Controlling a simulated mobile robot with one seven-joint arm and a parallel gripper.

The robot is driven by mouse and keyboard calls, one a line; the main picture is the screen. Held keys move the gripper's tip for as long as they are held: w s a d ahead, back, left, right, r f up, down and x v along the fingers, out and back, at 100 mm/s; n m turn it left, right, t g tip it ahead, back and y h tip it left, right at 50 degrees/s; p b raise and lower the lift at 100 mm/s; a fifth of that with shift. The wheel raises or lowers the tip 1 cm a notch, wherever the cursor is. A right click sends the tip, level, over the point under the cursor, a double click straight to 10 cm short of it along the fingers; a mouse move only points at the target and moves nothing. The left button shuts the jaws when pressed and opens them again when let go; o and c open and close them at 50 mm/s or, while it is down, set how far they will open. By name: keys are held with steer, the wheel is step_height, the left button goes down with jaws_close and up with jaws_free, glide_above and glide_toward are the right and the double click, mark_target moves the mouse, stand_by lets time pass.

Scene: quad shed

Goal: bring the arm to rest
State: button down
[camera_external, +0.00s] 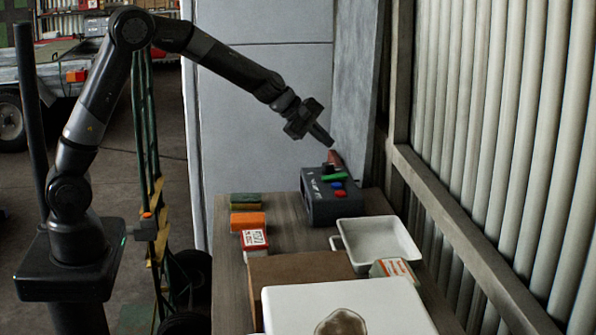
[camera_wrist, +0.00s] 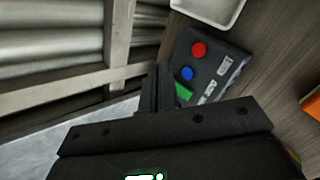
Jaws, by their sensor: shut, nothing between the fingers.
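My gripper (camera_external: 327,141) is shut and empty. It is held in the air above the far end of the table, just over a dark control box (camera_external: 334,207). In the wrist view my gripper's fingers (camera_wrist: 158,88) are together in front of the same dark box (camera_wrist: 219,72). The box has a red button (camera_wrist: 199,49), a blue button (camera_wrist: 187,73) and a green part (camera_wrist: 183,92), partly hidden by the fingers. A reddish part (camera_external: 335,158) stands at the back of the box in the external view. I cannot tell whether the fingertips touch the box.
The wooden table (camera_external: 290,229) also holds a white dish (camera_external: 375,240), a green and an orange block (camera_external: 248,221), a red-and-white carton (camera_external: 254,243), a brown board (camera_external: 300,268) and a white surface (camera_external: 290,310). A ribbed wall with a rail (camera_external: 450,215) runs along the right.

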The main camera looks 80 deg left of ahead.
steer(key=s+d+r+m+g+h, duration=0.1)
steer(key=s+d+r+m, duration=0.5)
steer(key=s, duration=0.4)
steer(key=s+d+r+m+g+h, duration=0.1)
steer(key=s+d+r+m, duration=0.4)
steer(key=s+d+m, duration=0.3)
steer(key=s+d+f+m+y, duration=0.1)
steer(key=s+m, duration=0.4)
steer(key=s, duration=0.7)
steer(key=s+d+f+m+g+y, duration=0.1)
steer(key=s+m, duration=0.4)
steer(key=s, duration=0.7)
steer(key=shift+s+d+f+g, duration=0.15)
steer(key=shift+d+f+g, duration=0.2)
steer(key=shift+d, duration=0.45)
